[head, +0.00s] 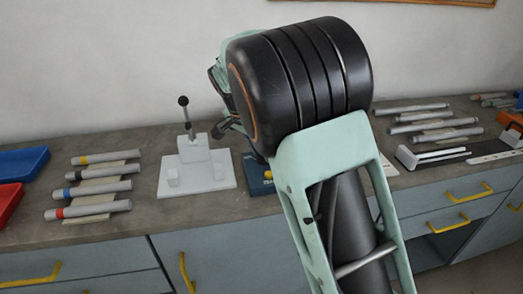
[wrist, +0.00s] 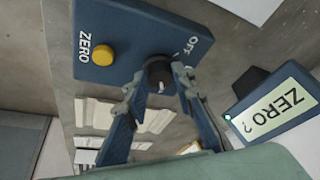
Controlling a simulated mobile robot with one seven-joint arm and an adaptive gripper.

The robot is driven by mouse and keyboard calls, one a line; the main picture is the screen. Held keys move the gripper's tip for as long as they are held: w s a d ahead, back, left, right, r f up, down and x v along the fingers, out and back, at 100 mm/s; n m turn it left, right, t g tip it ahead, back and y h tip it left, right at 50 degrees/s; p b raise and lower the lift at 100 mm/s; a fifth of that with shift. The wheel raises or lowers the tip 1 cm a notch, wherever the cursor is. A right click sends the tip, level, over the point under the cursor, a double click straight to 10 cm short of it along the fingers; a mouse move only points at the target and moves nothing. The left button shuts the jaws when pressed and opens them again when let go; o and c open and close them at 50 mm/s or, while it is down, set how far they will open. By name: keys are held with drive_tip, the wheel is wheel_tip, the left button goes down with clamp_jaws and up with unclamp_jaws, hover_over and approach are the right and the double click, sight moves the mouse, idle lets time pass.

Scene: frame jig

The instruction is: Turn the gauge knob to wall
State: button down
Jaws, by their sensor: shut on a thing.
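The gauge knob (wrist: 156,68) is a dark round knob on a blue box (wrist: 118,30). In the wrist view, my gripper (wrist: 163,76) has its two fingers closed around the knob from opposite sides. The word OFF is printed beside the knob. A yellow button (wrist: 103,55) with the word ZERO sits at the box's other end. A tilted display (wrist: 275,103) beside the box reads "ZERO ?". No "wall" mark is readable, and the knob's pointer direction is unclear. In the head view, the blue box (head: 258,185) is mostly hidden behind my arm.
A white block fixture (head: 197,178) with a black-knobbed lever (head: 187,115) stands left of the box. Several grey tubes with coloured bands (head: 95,188) lie on the left. More grey tubes (head: 420,115) lie on the right. Blue and red trays are at the far left.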

drive_tip(key=c, duration=1.6)
unclamp_jaws()
drive_tip(key=v, duration=1.2)
